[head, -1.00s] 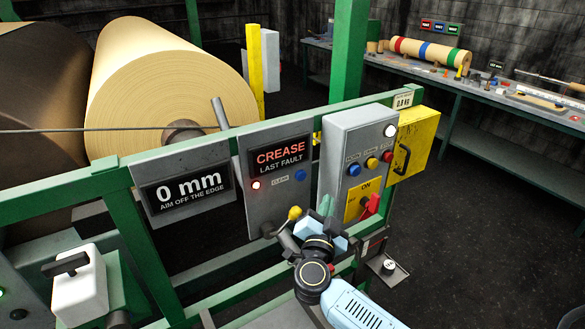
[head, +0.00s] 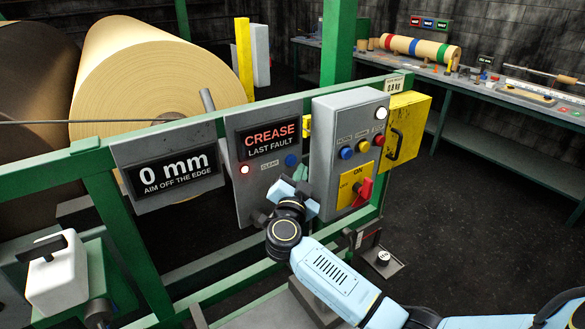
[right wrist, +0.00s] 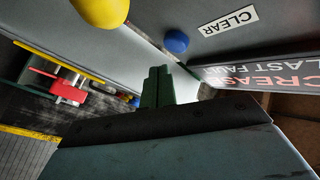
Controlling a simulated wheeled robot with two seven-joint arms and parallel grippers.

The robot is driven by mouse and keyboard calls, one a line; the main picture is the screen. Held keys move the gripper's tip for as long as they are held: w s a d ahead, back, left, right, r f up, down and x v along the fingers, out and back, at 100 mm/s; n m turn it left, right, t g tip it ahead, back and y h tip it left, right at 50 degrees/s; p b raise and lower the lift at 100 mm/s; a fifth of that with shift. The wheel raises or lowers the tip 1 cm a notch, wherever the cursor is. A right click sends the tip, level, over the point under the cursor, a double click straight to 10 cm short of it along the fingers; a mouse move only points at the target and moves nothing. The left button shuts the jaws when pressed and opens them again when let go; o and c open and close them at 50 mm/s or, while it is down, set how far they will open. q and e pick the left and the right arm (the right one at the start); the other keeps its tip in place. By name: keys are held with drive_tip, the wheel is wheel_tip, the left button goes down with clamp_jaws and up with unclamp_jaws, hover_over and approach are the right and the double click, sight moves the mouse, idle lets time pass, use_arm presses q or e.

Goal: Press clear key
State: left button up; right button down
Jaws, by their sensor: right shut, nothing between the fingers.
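The clear key is a round blue button (head: 291,160) beside the CLEAR label (head: 270,163) on the grey panel (head: 241,193), under the red CREASE display (head: 269,138). My right gripper (head: 301,174) is shut and empty, its green fingertips just below and right of the button in the head view. In the right wrist view the shut fingertips (right wrist: 157,88) point toward the panel, with the blue button (right wrist: 176,41) near them and a visible gap between. I cannot tell the exact depth of that gap. My left gripper is not in view.
A yellow knob (right wrist: 100,10) is close to my fingers in the right wrist view. A grey box (head: 340,123) with several coloured buttons and a red rotary switch (head: 364,191) stands right of the panel. The green rail (head: 190,137) runs behind.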

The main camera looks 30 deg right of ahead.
sight(291, 160)
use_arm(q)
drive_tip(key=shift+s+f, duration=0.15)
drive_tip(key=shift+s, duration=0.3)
use_arm(e)
drive_tip(key=shift+w, duration=0.6)
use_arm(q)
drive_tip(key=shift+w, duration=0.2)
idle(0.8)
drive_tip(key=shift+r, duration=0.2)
use_arm(e)
drive_tip(key=shift+w+a, duration=0.1)
drive_tip(key=shift+w, duration=0.35)
